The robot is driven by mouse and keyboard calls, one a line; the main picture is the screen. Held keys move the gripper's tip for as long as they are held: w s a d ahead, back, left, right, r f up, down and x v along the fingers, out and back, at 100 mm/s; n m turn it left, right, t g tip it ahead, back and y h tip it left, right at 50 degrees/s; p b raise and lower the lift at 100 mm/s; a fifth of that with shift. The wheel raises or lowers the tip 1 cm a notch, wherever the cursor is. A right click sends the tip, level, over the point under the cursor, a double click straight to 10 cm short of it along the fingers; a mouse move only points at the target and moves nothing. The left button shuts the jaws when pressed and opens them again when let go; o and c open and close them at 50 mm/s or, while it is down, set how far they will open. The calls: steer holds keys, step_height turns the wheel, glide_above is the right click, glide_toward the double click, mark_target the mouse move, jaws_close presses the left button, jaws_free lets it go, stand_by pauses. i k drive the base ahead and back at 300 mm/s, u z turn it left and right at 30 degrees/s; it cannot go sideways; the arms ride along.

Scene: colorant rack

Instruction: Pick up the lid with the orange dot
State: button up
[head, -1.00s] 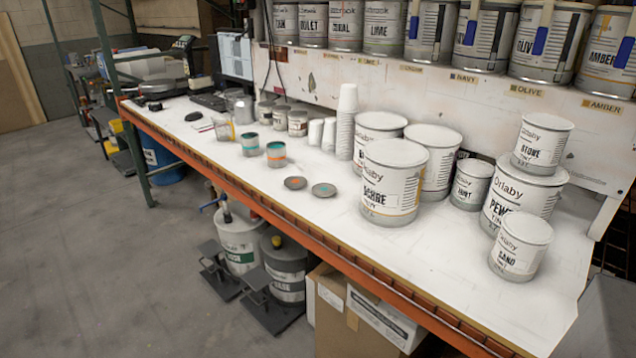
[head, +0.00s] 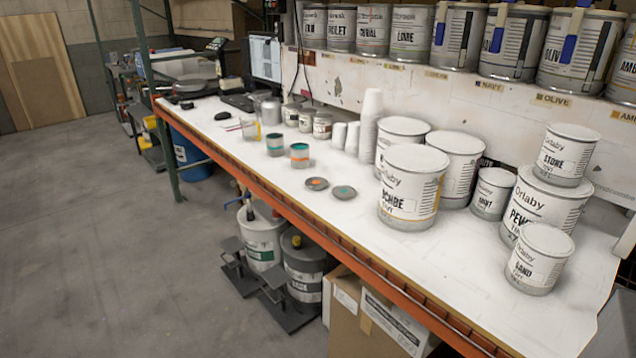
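Two small grey lids lie flat on the white bench top in the head view. The left lid (head: 317,183) bears a small dot that looks orange. Two small open cans stand just behind and left of the lids: one with a teal inside (head: 275,146) and one with an orange band (head: 299,157). My gripper is not in view.
The Ochre can (head: 408,192) stands right of the lids, with a stack of white cups (head: 370,122) behind. The bench's orange front edge (head: 300,222) runs below the lids. Bench space around the lids is clear. Pails (head: 262,235) and boxes (head: 343,310) stand under the bench.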

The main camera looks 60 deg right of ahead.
mark_target(315, 183)
steer(key=u, duration=0.05)
steer(key=i, duration=0.95)
steer(key=z, duration=0.05)
